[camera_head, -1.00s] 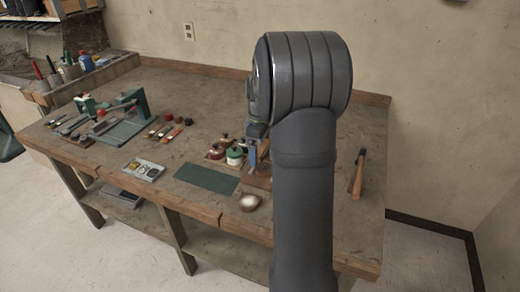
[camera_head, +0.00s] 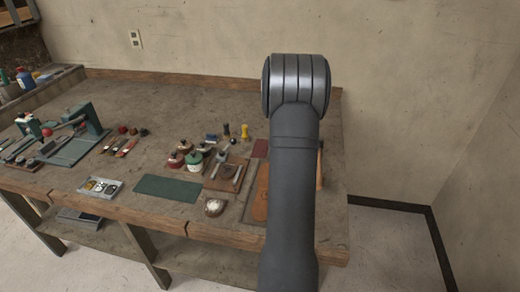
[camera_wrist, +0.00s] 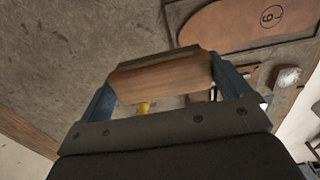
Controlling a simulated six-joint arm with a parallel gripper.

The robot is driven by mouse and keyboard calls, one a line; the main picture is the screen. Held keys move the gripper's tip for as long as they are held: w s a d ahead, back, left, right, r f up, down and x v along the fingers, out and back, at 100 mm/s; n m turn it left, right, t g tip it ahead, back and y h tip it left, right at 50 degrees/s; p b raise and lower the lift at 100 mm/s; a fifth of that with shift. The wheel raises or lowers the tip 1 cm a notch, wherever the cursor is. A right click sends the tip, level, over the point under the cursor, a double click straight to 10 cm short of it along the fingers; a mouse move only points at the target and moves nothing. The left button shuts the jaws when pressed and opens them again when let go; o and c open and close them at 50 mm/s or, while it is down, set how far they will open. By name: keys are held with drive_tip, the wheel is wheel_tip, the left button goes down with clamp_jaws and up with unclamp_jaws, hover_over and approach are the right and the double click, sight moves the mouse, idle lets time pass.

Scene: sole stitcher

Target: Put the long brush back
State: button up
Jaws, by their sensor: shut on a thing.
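The wooden back of a brush (camera_wrist: 160,78) spans my gripper (camera_wrist: 165,88) in the wrist view. It is clamped between the two blue fingers, with a thin darker strip along its far edge. I take it for the long brush; its bristles cannot be made out clearly. It is held above the bench.
Bare bench lies towards the back.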

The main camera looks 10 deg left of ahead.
drive_tip(key=w+a+f, duration=0.1)
drive_tip(key=a+f, duration=0.1)
drive_tip(key=w+a+f, duration=0.2)
drive_tip(key=a, duration=0.1)
drive_tip(key=w+a+f, duration=0.1)
drive_tip(key=a+f, duration=0.2)
drive_tip(key=shift+w+a, duration=0.15)
drive_tip(key=shift+w, duration=0.25)
drive_tip(key=shift+f, duration=2.05)
drive_tip(key=shift+f, duration=0.15)
drive_tip(key=o, duration=0.6)
wheel_tip(320, 180, up, 12)
drive_tip(key=shift+r, duration=0.2)
drive_tip(key=shift+f, duration=0.15)
